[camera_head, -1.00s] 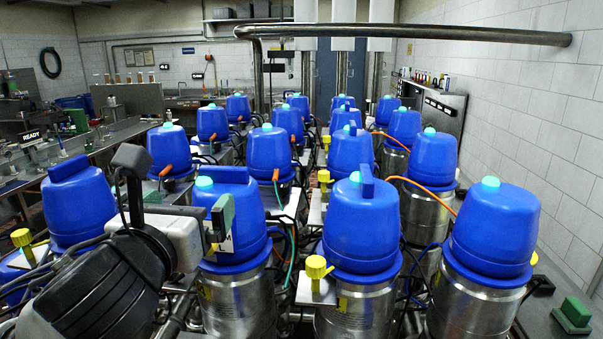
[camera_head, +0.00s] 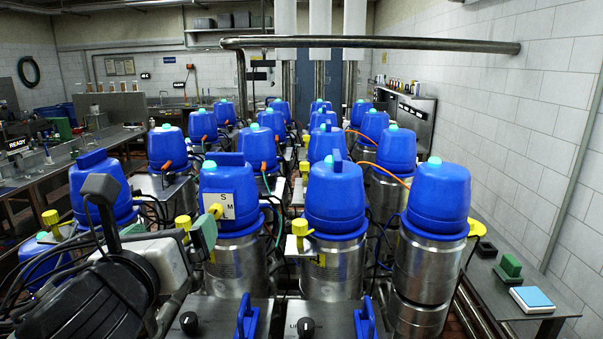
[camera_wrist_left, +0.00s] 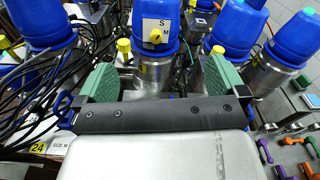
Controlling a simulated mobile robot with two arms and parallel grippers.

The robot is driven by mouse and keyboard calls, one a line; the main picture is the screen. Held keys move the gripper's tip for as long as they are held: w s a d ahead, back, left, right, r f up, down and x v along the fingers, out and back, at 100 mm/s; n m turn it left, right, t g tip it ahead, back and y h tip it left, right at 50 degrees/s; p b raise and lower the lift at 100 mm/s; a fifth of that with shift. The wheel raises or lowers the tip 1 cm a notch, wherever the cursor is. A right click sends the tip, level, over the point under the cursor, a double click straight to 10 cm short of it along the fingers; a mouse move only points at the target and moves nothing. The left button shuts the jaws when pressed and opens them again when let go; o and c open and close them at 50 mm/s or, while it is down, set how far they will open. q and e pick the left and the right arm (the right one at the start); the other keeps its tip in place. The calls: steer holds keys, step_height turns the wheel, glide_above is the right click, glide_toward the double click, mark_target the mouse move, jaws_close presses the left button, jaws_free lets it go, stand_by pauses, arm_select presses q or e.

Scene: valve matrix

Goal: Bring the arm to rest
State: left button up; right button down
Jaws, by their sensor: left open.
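My left arm comes in from the lower left of the head view. Its gripper (camera_head: 172,233) is open, with a green finger pad in front of the left part of the nearest valve row. In the left wrist view the two green fingers (camera_wrist_left: 161,82) stand wide apart with nothing held between them. Beyond them is a blue-capped steel valve (camera_wrist_left: 156,30) with a white S/M label and a yellow knob. The same labelled valve (camera_head: 228,190) stands just right of the gripper in the head view. My right gripper is not in view.
Several blue-capped valves stand in rows ahead, with cables between them. Control boxes with black knobs (camera_head: 189,323) and blue handles are at the front. A side bench (camera_head: 530,275) on the right holds a green block (camera_head: 510,266) and a blue-white pad (camera_head: 535,299).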

arm_select(q)
steer(key=s+f+n+g, duration=0.35)
steer(key=f+n, duration=0.55)
steer(key=f, duration=0.4)
steer(key=s+f+n+g, duration=0.2)
steer(key=f+n+g, duration=0.2)
steer(key=f+n, duration=0.7)
steer(key=s+a+f+n+g, duration=0.3)
steer(key=s+f+n+g, duration=0.3)
steer(key=s+f+n, duration=0.9)
step_height(320, 180, down, 31)
steer(key=m+g+b, duration=0.1)
steer(key=m+b, duration=0.2)
steer(key=b, duration=0.2)
steer(key=s+a+f+g+y+b, duration=0.1)
steer(key=s+a+f+b, duration=0.2)
steer(key=s+f, duration=1.4)
step_height(320, 180, down, 5)
steer(key=shift+s+r+g+b, duration=0.2)
steer(key=shift+s+g+b, duration=0.15)
steer(key=shift+b, duration=0.1)
steer(key=shift+a, duration=0.1)
